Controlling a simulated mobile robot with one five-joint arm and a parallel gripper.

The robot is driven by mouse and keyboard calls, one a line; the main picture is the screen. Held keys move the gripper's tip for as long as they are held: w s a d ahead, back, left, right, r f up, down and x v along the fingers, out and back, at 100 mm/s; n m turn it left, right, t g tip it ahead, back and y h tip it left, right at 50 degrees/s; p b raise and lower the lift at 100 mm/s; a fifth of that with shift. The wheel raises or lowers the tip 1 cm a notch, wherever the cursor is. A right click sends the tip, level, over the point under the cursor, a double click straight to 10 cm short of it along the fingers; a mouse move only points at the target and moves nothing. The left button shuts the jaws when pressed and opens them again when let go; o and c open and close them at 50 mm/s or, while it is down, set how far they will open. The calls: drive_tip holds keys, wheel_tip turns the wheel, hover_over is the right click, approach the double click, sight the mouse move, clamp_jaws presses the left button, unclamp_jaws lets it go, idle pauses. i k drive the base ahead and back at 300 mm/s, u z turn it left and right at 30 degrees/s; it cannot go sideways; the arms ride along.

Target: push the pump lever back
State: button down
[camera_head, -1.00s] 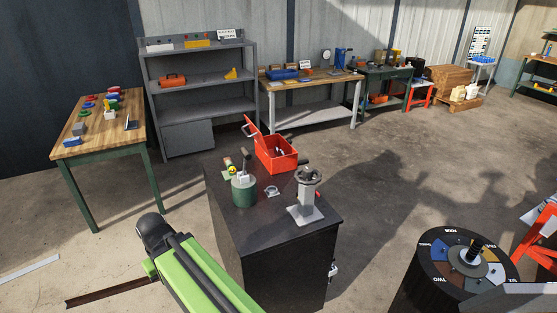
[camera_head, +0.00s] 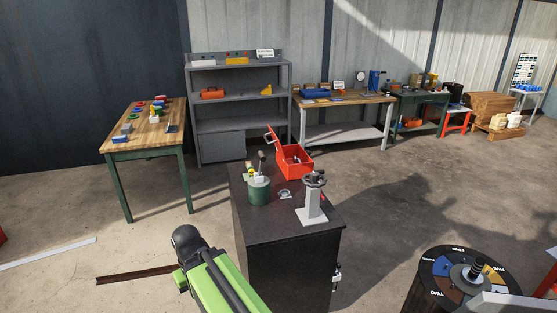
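A dark green cylinder (camera_head: 259,192) with a grey top stands on the black cabinet (camera_head: 262,226). A short lever (camera_head: 262,160) with a dark knob rises from its top, nearly upright; this looks like the pump and its lever. My green arm with a black rounded joint shows at the bottom, in front and to the left of the cabinet, apart from the pump. My gripper's fingers are not in view.
The cabinet also bears an open red toolbox (camera_head: 294,163), a grey stand with a handwheel (camera_head: 312,198) and a small metal clamp (camera_head: 284,194). A round segmented table (camera_head: 430,292) stands at lower right. A wooden-topped bench (camera_head: 150,139) stands left; floor between is mostly clear.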

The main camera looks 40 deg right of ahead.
sight(262, 158)
drive_tip(key=u, duration=0.1)
drive_tip(key=i, duration=0.95)
drive_tip(key=z, duration=0.05)
